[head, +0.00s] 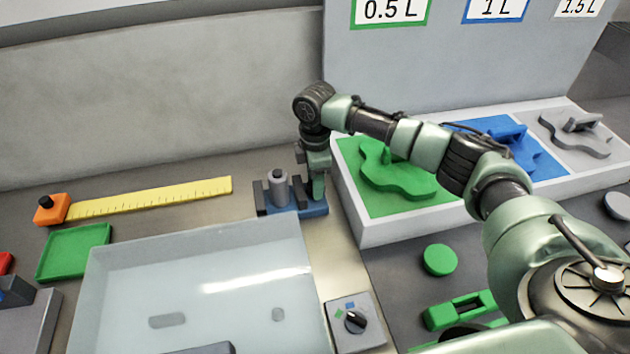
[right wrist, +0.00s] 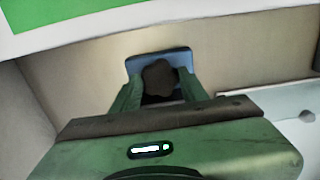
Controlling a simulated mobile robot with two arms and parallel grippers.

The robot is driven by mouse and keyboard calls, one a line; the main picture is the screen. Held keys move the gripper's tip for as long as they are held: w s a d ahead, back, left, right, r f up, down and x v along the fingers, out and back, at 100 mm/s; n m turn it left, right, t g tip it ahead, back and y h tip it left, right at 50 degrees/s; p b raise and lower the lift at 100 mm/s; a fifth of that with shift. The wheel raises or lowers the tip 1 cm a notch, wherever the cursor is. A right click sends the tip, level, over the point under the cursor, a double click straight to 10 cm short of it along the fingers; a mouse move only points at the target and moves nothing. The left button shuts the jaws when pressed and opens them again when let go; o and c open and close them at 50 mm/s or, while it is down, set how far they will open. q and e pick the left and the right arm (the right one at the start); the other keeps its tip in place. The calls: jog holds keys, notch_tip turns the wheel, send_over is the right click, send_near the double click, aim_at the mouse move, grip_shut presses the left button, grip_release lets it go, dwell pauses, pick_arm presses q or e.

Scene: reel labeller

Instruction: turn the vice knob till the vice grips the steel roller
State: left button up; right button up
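The blue vice (head: 310,208) stands on the bench behind the clear-walled tray. The grey steel roller (head: 278,187) stands upright between its jaws; I cannot tell whether both jaws touch it. My right gripper (head: 317,188) points down at the vice's right end. In the right wrist view its two green fingers (right wrist: 163,92) sit closely on either side of the dark vice knob (right wrist: 160,76) and appear shut on it. The blue vice body (right wrist: 134,65) shows behind the knob. In the head view the knob is hidden by the gripper. My left gripper is not in view.
A white tray with green, blue and grey sections (head: 385,233) stands close to the right of the gripper. A large pale tray (head: 190,295) lies in front of the vice. A yellow ruler (head: 150,199) lies to the left, and a dial box (head: 355,322) in front.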

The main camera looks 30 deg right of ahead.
jog(key=m+p, duration=0.2)
jog(key=p, duration=0.1)
jog(key=m+p, duration=0.2)
jog(key=p, duration=0.1)
jog(key=shift+a+r, duration=0.1)
jog(key=shift+r, duration=0.2)
jog(key=shift+f+m, duration=0.2)
jog(key=shift+m, duration=0.2)
jog(key=o, duration=1.4)
jog(key=shift+r+b, duration=0.75)
jog(key=shift+r, duration=3.1)
